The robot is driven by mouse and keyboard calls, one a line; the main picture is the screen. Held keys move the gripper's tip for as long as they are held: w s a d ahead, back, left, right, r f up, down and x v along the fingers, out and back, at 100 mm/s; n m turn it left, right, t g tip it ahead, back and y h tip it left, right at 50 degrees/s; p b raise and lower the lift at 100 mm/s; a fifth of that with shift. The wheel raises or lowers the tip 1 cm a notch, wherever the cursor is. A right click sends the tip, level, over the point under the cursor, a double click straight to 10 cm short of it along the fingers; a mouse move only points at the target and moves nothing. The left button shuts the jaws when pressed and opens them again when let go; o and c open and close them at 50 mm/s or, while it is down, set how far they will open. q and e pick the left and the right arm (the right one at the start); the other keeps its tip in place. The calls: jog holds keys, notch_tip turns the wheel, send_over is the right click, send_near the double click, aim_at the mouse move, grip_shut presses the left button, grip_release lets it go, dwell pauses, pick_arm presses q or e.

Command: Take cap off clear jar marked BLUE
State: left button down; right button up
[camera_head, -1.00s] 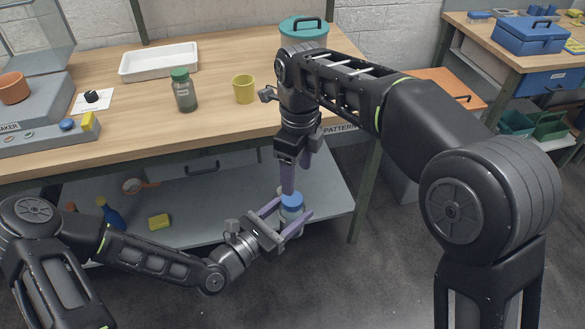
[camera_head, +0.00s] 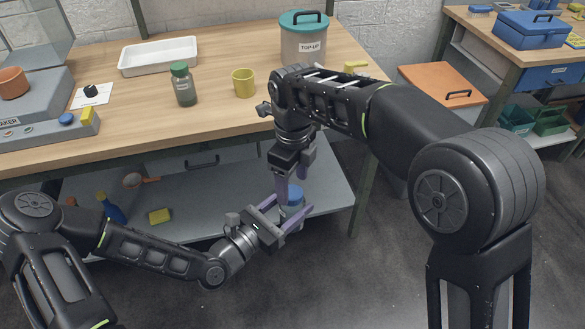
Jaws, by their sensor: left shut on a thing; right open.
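A clear jar (camera_head: 291,213) with a blue cap (camera_head: 296,193) is upright in front of the bench, over the right part of the lower shelf. Its label is too small and too covered to read. My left gripper (camera_head: 291,210) is shut on the jar body, one purple finger on either side. My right gripper (camera_head: 291,188) is open and points down at the cap from above. One of its fingers is left of the cap and hides part of it. I cannot tell whether the fingers touch the cap.
On the bench are a green-capped jar (camera_head: 183,84), a yellow cup (camera_head: 244,83), a white tray (camera_head: 158,56) and a TOP-UP tin (camera_head: 303,45). The lower shelf (camera_head: 190,190) holds a yellow sponge (camera_head: 159,216) and a blue bottle (camera_head: 112,209).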

aim_at(292, 209)
jog(key=shift+f, duration=1.2)
grip_shut()
